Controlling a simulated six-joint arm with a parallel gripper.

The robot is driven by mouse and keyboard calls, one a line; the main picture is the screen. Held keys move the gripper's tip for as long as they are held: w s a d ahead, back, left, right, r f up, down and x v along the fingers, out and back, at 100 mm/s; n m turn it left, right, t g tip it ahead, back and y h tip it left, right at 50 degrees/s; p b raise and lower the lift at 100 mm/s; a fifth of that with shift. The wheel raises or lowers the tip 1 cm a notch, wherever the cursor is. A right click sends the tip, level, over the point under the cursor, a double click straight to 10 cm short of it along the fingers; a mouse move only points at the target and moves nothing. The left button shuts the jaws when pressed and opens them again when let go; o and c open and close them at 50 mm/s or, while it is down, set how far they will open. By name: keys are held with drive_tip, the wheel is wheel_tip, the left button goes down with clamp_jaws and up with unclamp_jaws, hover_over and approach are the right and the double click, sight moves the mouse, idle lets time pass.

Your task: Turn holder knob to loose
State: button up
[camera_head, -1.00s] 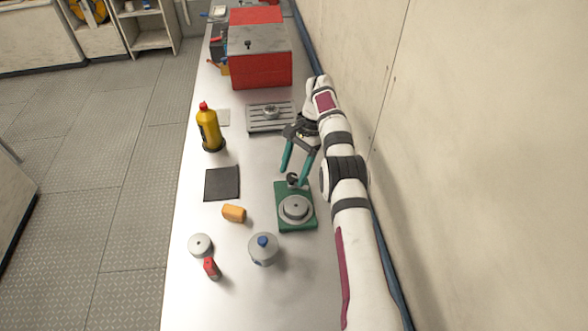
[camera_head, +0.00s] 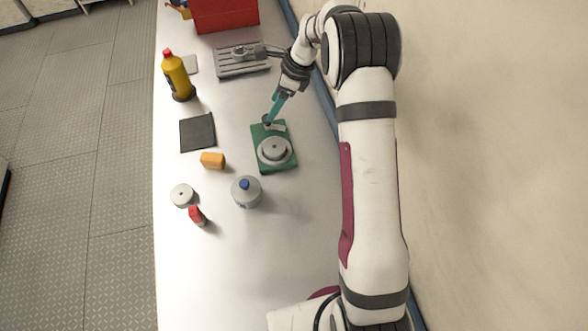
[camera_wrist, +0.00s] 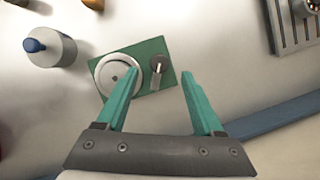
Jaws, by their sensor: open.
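The holder is a green base plate (camera_head: 285,160) with a grey round disc (camera_head: 274,149) on it; the plate also shows in the wrist view (camera_wrist: 152,48). A small dark knob (camera_wrist: 158,62) with a pale bar stands on the plate beside the disc. No setting mark on it is readable. My gripper (camera_wrist: 160,73) is open, with teal fingers on either side of the knob in the wrist view and nothing between them held. In the head view my gripper (camera_head: 270,119) is seen edge-on at the knob end of the plate, and the knob is largely hidden there. Contact cannot be told.
A yellow bottle (camera_head: 178,77), a slotted grey plate (camera_head: 243,60) and a red box (camera_head: 225,14) are farther back. The wall is close on the right.

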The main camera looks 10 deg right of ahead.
drive_tip(key=v, duration=1.2)
drive_tip(key=s+a+r+n+g+h, duration=0.15)
drive_tip(key=s+n, duration=0.25)
drive_tip(key=s, duration=0.5)
drive_tip(key=s+a+r+n, duration=0.25)
drive_tip(key=s+n, duration=0.25)
drive_tip(key=s, duration=0.4)
drive_tip(key=s+a+r+n, duration=0.1)
drive_tip(key=s+a+n, duration=0.25)
drive_tip(key=s, duration=0.55)
drive_tip(key=w+d+f+n+t+h, duration=0.1)
drive_tip(key=w+f+n+t, duration=0.15)
drive_tip(key=w+n, duration=0.7)
drive_tip(key=w+d+f+n+t+h, duration=0.15)
drive_tip(key=w+f+n, duration=0.25)
drive_tip(key=w, duration=1)
drive_tip(key=shift+y, duration=0.5)
drive_tip(key=x, duration=1.5)
drive_tip(key=shift+r, duration=0.1)
clamp_jaws()
